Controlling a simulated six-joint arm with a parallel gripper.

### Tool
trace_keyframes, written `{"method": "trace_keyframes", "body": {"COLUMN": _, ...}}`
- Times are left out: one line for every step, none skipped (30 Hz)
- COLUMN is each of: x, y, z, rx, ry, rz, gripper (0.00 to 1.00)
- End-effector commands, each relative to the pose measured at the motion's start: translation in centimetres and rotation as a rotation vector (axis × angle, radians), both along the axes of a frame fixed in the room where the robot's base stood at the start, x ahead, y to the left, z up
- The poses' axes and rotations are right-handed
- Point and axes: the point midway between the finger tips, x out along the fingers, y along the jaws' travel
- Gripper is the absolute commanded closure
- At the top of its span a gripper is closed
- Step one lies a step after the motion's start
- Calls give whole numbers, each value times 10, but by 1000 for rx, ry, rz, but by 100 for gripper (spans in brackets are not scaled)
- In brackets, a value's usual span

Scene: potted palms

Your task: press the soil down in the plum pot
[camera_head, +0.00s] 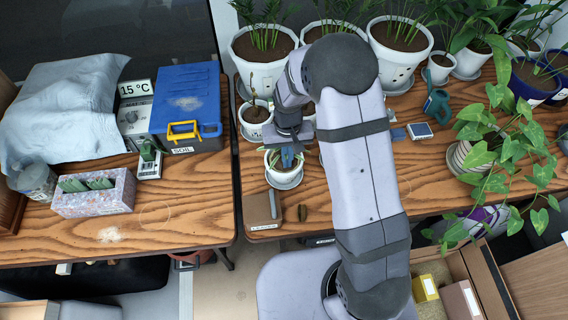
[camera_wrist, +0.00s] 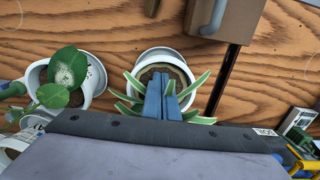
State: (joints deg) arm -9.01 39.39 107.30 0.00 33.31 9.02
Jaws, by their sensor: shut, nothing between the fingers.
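My gripper (camera_head: 287,158) points down over a small white pot (camera_head: 284,183) near the front left of the right table. In the wrist view its blue fingers (camera_wrist: 162,88) are together and empty. They overlap the near part of that pot (camera_wrist: 187,62), which holds dark soil and a plant with long green leaves (camera_wrist: 197,90). I cannot tell whether the fingertips touch the soil. No pot here is clearly plum. A dark blue-purple pot (camera_head: 533,88) stands at the far right, and a purple and white object (camera_head: 484,221) shows partly behind trailing leaves.
A brown box (camera_head: 262,209) lies just in front of the white pot. A pot with a leafy plant (camera_wrist: 68,72) stands beside it. Large white pots (camera_head: 262,72) line the back. A blue soil box (camera_head: 188,105) stands on the left table, across a gap.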

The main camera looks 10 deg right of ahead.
Motion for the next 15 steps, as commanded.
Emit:
{"method": "trace_keyframes", "body": {"x": 0, "y": 0, "z": -2, "rx": 0, "ry": 0, "rz": 0, "gripper": 100}}
{"method": "trace_keyframes", "body": {"x": 0, "y": 0, "z": -2, "rx": 0, "ry": 0, "rz": 0, "gripper": 100}}
{"method": "trace_keyframes", "body": {"x": 0, "y": 0, "z": -3, "rx": 0, "ry": 0, "rz": 0, "gripper": 100}}
{"method": "trace_keyframes", "body": {"x": 0, "y": 0, "z": -4, "rx": 0, "ry": 0, "rz": 0, "gripper": 100}}
{"method": "trace_keyframes", "body": {"x": 0, "y": 0, "z": -4, "rx": 0, "ry": 0, "rz": 0, "gripper": 100}}
{"method": "trace_keyframes", "body": {"x": 0, "y": 0, "z": -5, "rx": 0, "ry": 0, "rz": 0, "gripper": 100}}
{"method": "trace_keyframes", "body": {"x": 0, "y": 0, "z": -6, "rx": 0, "ry": 0, "rz": 0, "gripper": 100}}
{"method": "trace_keyframes", "body": {"x": 0, "y": 0, "z": -7, "rx": 0, "ry": 0, "rz": 0, "gripper": 100}}
{"method": "trace_keyframes", "body": {"x": 0, "y": 0, "z": -8, "rx": 0, "ry": 0, "rz": 0, "gripper": 100}}
{"method": "trace_keyframes", "body": {"x": 0, "y": 0, "z": -8, "rx": 0, "ry": 0, "rz": 0, "gripper": 100}}
{"method": "trace_keyframes", "body": {"x": 0, "y": 0, "z": -9, "rx": 0, "ry": 0, "rz": 0, "gripper": 100}}
{"method": "trace_keyframes", "body": {"x": 0, "y": 0, "z": -10, "rx": 0, "ry": 0, "rz": 0, "gripper": 100}}
{"method": "trace_keyframes", "body": {"x": 0, "y": 0, "z": -10, "rx": 0, "ry": 0, "rz": 0, "gripper": 100}}
{"method": "trace_keyframes", "body": {"x": 0, "y": 0, "z": -11, "rx": 0, "ry": 0, "rz": 0, "gripper": 100}}
{"method": "trace_keyframes", "body": {"x": 0, "y": 0, "z": -12, "rx": 0, "ry": 0, "rz": 0, "gripper": 100}}
